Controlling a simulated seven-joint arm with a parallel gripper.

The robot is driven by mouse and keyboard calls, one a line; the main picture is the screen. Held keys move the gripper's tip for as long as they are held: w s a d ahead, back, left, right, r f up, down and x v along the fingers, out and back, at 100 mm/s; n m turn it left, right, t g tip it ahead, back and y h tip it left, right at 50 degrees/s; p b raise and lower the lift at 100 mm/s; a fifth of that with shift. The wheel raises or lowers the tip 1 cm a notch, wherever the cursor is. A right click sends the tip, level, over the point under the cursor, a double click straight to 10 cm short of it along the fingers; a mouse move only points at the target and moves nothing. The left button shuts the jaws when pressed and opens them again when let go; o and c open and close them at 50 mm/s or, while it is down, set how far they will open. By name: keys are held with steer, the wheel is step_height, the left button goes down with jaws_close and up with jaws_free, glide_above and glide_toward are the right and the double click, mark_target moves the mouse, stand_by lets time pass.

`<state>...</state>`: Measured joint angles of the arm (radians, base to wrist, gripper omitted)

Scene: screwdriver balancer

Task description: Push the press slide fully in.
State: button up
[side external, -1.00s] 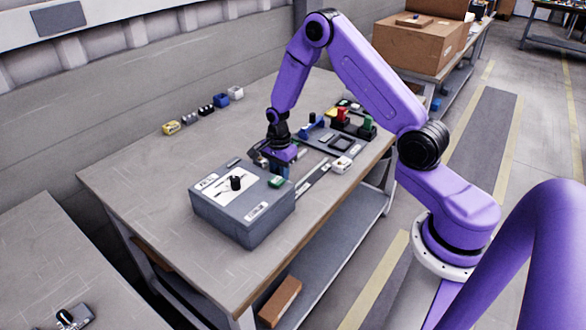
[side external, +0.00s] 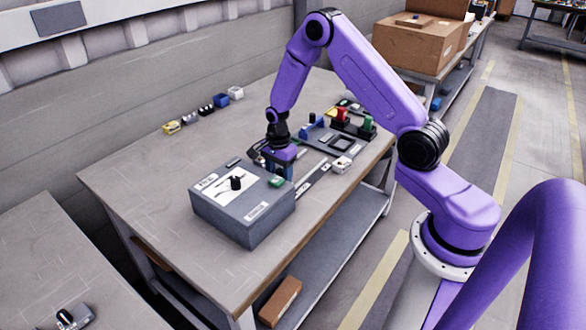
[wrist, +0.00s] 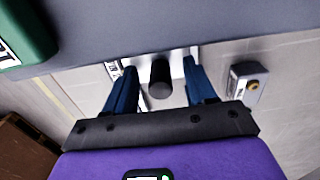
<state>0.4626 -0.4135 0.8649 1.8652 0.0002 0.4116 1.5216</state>
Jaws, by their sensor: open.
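In the wrist view, a black cylindrical knob (wrist: 160,79) stands on a pale metal plate (wrist: 178,60), which looks like the press slide. My gripper (wrist: 159,67) is open, with one blue finger on each side of the knob and visible gaps between. I cannot tell whether either finger touches it. In the side view my gripper (side external: 284,175) points down just behind the grey box (side external: 243,214), over the near end of a pale rail (side external: 314,179). The box hides the fingertips, and the knob cannot be made out there.
The grey box carries a black dial (side external: 236,183) and a green block (side external: 277,181). A dark tray (side external: 342,143) with coloured parts lies farther back.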

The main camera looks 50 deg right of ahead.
mark_target(279, 171)
steer(key=shift+r, duration=3.35)
steer(key=shift+s+a+r, duration=0.1)
steer(key=shift+a+r, duration=0.15)
steer(key=s+a+r+n, duration=0.1)
steer(key=a+n, duration=0.1)
steer(key=s+a+r+n, duration=0.2)
steer(key=a, duration=0.1)
steer(key=s+a+r+n, duration=0.1)
steer(key=a+r+n, duration=0.1)
steer(key=shift+s+a+n, duration=0.15)
steer(key=shift+n, duration=0.25)
steer(key=s+a+r+n, duration=0.4)
steer(key=s+n, duration=0.3)
steer(key=s, duration=0.1)
steer(key=s+a+r+n, duration=0.3)
steer(key=s+r+n, duration=0.1)
steer(key=s+n, duration=0.4)
steer(key=s+d+r+n, duration=0.1)
steer(key=s+n, duration=0.7)
steer(key=s, duration=0.4)
steer(key=shift+d+r+n, duration=0.25)
steer(key=shift+d+n, duration=0.1)
steer(key=shift+n, duration=0.05)
